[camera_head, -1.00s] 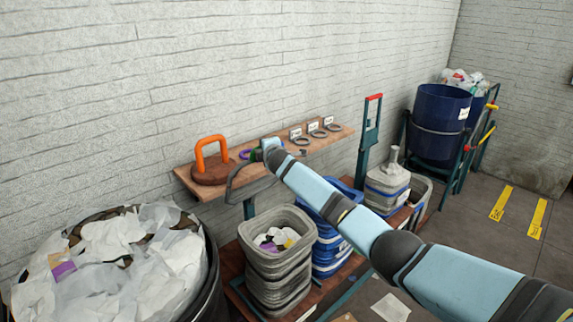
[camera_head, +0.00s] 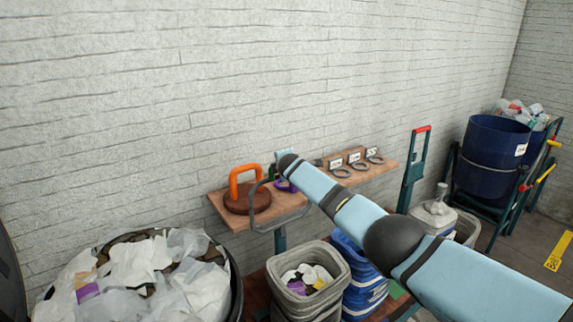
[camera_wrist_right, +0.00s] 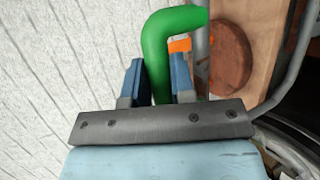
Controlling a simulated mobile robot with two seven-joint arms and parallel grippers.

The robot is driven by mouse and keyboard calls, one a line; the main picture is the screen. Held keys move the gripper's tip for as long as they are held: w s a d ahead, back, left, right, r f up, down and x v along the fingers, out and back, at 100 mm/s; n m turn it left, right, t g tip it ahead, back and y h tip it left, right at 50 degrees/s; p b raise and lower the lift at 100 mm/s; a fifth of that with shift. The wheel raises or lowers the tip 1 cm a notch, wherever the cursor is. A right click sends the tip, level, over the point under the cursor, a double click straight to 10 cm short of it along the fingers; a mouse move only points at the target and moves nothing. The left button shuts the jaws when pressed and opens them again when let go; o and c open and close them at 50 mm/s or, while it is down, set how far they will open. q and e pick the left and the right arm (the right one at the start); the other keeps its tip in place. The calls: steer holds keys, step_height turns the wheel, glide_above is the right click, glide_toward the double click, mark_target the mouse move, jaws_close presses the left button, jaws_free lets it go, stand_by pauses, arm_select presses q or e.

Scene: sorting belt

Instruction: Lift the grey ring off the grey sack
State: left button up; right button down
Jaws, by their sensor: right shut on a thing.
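My right gripper (camera_wrist_right: 155,90) is shut on a thick bent green handle (camera_wrist_right: 168,35), with one blue finger on each side of it. A thin grey ring (camera_head: 253,208) shows just below and left of the gripper in the head view, in front of the shelf. Parts of it also show in the wrist view (camera_wrist_right: 292,88). Its join to the green handle is not clear. No grey sack can be picked out for certain; a dark bin (camera_head: 236,285) at lower left holds crumpled pale plastic. My left gripper is not in view.
A wooden shelf (camera_head: 215,203) on the wall holds a brown disc (camera_head: 237,204) with an orange handle, a purple ring (camera_head: 285,186), and small grey rings (camera_head: 341,173) by labels. Grey tubs (camera_head: 340,262) and blue tubs (camera_head: 352,295) stand below. Blue barrels (camera_head: 488,160) stand at right.

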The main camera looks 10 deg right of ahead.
steer(key=shift+f, duration=0.15)
steer(key=c, duration=1)
jaws_free()
steer(key=p+v, duration=0.1)
steer(key=v, duration=1.3)
steer(key=shift+w+p, duration=0.1)
steer(key=shift+p, duration=0.2)
